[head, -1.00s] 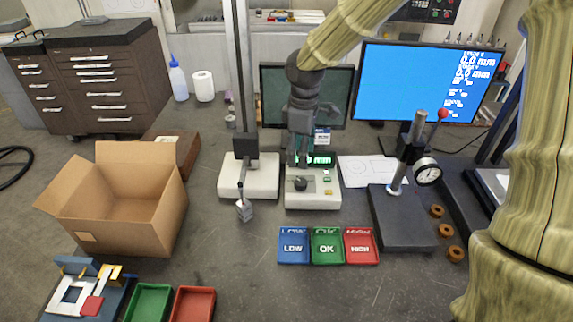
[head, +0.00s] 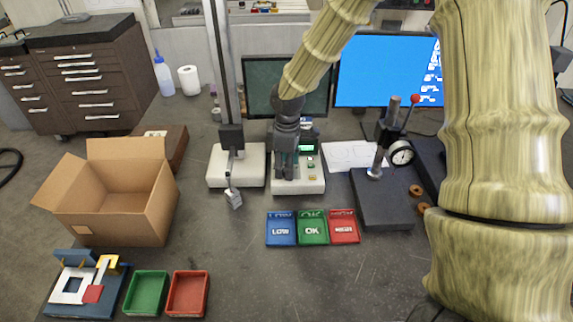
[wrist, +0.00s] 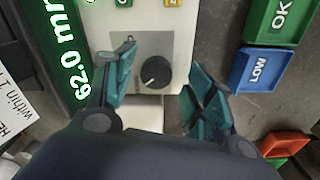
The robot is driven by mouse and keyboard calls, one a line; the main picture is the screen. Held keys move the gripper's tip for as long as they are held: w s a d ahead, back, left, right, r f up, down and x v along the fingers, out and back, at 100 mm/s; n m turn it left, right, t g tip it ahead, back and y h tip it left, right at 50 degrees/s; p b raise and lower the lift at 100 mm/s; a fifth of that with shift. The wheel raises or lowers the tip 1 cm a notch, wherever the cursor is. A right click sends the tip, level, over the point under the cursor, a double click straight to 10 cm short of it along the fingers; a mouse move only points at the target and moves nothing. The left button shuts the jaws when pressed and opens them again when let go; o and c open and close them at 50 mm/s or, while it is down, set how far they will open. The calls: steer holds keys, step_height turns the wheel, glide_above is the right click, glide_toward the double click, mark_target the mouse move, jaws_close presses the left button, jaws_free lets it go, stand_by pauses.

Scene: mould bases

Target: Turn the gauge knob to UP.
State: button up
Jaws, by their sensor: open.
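The gauge knob (wrist: 155,72) is a round black dial with a pale mark, set on a grey plate on the front of the white gauge base (head: 312,186). In the wrist view it sits between the two teal fingers of my gripper (wrist: 162,82), with a visible gap on each side. My gripper (head: 284,172) is open and empty, pointing down over the gauge base in the head view, where it hides the knob. The gauge's green display (wrist: 68,45) reads 62.0 mm. I cannot make out an UP label.
LOW (head: 281,241), OK (head: 313,240) and red (head: 344,238) trays stand in front of the gauge. A stand with a white base (head: 222,176) is close on the left. A dial-gauge stand (head: 385,212) is on the right. An open carton (head: 120,218) is at left.

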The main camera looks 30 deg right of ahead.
steer(key=shift+s+f, duration=0.1)
steer(key=shift+f, duration=0.1)
steer(key=shift+w+f, duration=0.6)
steer(key=shift+f, duration=0.1)
steer(key=shift+s+r, duration=0.25)
steer(key=shift+s, duration=0.05)
steer(key=shift+w, duration=0.1)
steer(key=c, duration=1.1)
steer(key=shift+o, duration=0.2)
